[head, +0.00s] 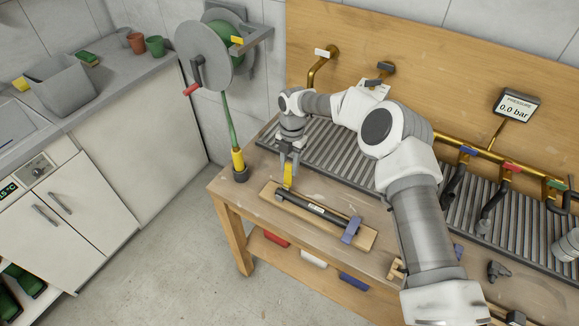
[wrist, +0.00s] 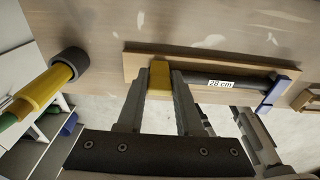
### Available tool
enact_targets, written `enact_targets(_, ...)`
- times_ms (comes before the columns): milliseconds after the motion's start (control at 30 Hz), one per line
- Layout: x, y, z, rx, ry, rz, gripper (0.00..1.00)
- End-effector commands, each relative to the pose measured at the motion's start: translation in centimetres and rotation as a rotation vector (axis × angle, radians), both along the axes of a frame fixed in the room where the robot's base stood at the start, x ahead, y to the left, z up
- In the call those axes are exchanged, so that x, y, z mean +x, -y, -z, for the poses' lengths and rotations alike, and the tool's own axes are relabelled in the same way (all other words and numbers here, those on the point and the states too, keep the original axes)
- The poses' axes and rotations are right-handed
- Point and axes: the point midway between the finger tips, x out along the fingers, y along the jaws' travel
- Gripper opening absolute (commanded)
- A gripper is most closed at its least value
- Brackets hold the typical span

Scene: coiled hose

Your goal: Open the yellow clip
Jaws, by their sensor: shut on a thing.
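The yellow clip (head: 288,174) stands upright at the left end of a wooden board on the workbench. In the wrist view the yellow clip (wrist: 159,76) sits between my finger tips, at the left end of a dark tube (wrist: 215,81) marked "28 cm". My gripper (head: 288,162) is above the clip and its fingers close on it from both sides; the gripper also shows in the wrist view (wrist: 159,85).
A ribbed grey drain grid (head: 335,160) and brass pipe with coloured taps lie behind. Bare bench (head: 240,198) shows left of the board.

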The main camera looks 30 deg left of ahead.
Motion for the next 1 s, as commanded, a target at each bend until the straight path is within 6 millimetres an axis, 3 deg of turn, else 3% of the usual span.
enact_targets(233, 0.0, 0.0, 0.1, -0.001, 0.000, -0.001, 0.00)
enact_targets(267, 0.0, 0.0, 0.1, -0.001, 0.001, -0.001, 0.36)
enact_targets(433, 0.0, 0.0, 0.1, -0.001, 0.001, -0.001, 0.65)
enact_targets(767, 0.0, 0.0, -0.2, 0.000, 0.002, 0.000, 0.65)
enact_targets(867, 0.2, 0.0, -1.0, 0.001, 0.003, 0.001, 0.65)
enact_targets(1000, 0.5, 0.0, -3.6, 0.002, 0.006, 0.001, 0.65)
